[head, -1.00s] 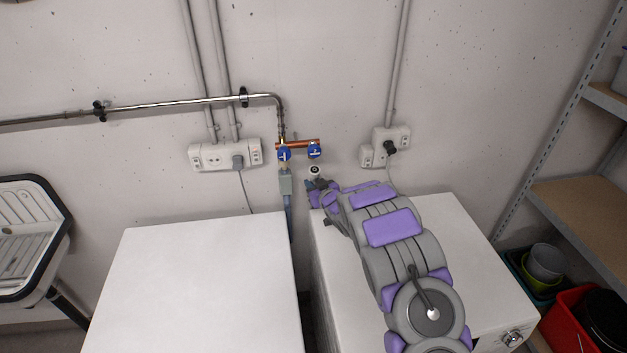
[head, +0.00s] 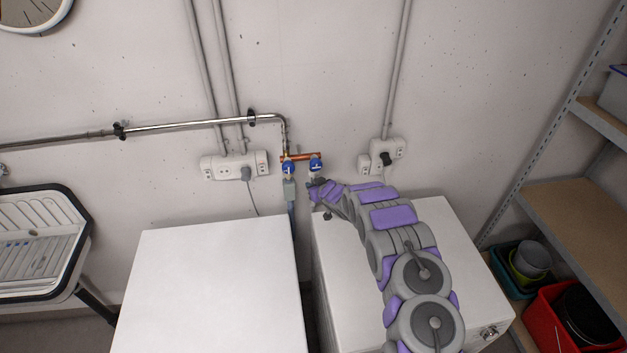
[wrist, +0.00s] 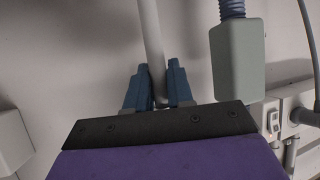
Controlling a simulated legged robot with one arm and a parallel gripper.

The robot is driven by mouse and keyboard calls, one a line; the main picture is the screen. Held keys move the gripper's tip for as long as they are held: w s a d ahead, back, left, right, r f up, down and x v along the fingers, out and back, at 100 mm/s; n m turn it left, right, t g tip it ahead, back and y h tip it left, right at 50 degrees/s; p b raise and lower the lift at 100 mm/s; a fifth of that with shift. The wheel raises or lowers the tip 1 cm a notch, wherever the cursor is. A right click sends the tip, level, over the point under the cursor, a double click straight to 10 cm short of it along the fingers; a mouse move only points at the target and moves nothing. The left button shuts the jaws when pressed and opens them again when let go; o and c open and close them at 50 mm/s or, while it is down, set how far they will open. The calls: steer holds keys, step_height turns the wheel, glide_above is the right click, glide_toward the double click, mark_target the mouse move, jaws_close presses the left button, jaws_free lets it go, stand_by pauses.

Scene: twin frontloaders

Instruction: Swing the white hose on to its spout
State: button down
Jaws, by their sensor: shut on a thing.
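My gripper (wrist: 158,88) is shut on the white hose (wrist: 151,40) in the wrist view, with a blue finger on each side of it. In the head view my gripper (head: 315,189) is by the wall at the back left of the right machine. The white end of the hose (head: 315,174) shows just above it, directly under the right blue-handled valve (head: 316,163). The hose end appears close to the spout; I cannot tell whether they touch. The rest of the hose is hidden behind my arm and the machine.
A grey-green block (wrist: 237,60) on a blue-grey corrugated hose (wrist: 232,8) hangs beside my gripper, under the left valve (head: 288,167). White machines (head: 215,270) stand below. Wall sockets (head: 235,166) flank the copper pipe. Shelves (head: 575,205) are at right.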

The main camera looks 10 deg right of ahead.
steer(key=shift+w+r+p, duration=0.15)
steer(key=shift+p, duration=0.5)
steer(key=c, duration=1.1)
jaws_free()
steer(key=shift+w, duration=0.15)
steer(key=shift+s, duration=0.25)
steer(key=b+v, duration=0.1)
steer(key=v, duration=1.6)
steer(key=shift+w+d+r, duration=0.1)
steer(key=shift+w+d, duration=0.05)
